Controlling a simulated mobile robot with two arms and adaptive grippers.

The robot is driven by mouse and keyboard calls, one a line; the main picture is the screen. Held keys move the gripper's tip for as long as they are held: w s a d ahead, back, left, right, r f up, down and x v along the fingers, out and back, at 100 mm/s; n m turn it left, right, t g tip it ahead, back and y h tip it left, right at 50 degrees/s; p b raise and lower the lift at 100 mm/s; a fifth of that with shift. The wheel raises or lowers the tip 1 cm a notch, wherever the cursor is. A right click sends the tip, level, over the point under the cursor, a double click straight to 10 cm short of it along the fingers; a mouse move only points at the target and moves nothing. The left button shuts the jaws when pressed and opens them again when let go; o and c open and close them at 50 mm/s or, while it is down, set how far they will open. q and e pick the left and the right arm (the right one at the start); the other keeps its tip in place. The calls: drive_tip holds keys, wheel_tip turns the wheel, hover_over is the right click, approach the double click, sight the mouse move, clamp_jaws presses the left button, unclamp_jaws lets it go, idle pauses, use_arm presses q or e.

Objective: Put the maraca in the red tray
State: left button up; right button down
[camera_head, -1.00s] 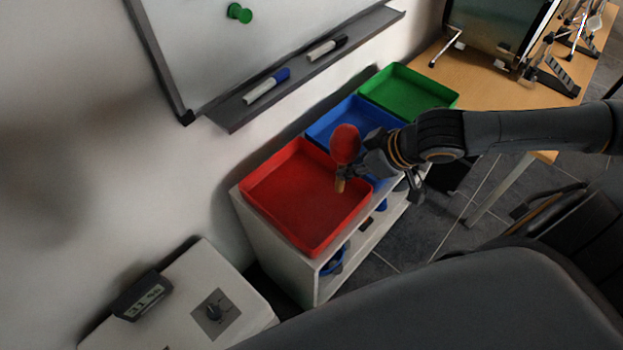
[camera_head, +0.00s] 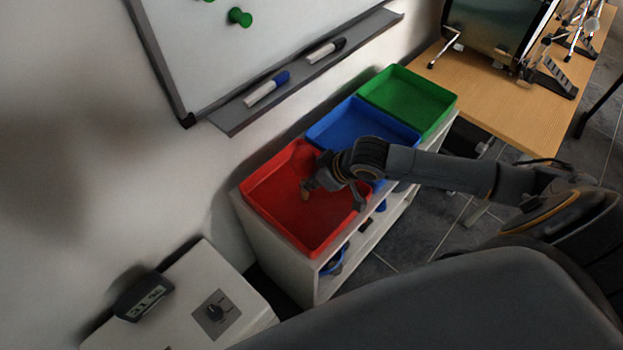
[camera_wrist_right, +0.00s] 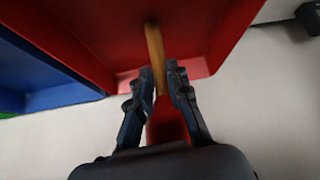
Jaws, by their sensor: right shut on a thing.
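The red tray (camera_head: 300,225) stands at the near-left end of a row of trays on a white shelf unit. My right gripper (camera_head: 315,181) is over the tray, shut on the maraca (camera_head: 305,190). The maraca's red head is hard to tell from the red tray in the head view. In the right wrist view the gripper (camera_wrist_right: 162,75) holds the maraca (camera_wrist_right: 155,48) between its fingers, with the wooden handle pointing away toward the red tray (camera_wrist_right: 215,30) and the red head close to the palm. My left gripper is not in view.
A blue tray (camera_head: 345,115) and a green tray (camera_head: 440,97) stand beyond the red one. A whiteboard ledge (camera_head: 232,122) with markers juts from the wall above. A wooden table (camera_head: 500,105) is at upper right.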

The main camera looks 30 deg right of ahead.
drive_tip(key=shift+f, duration=0.25)
drive_tip(key=shift+f, duration=0.15)
drive_tip(key=c, duration=1.3)
unclamp_jaws()
drive_tip(key=v, duration=1.2)
drive_tip(key=shift+r, duration=0.2)
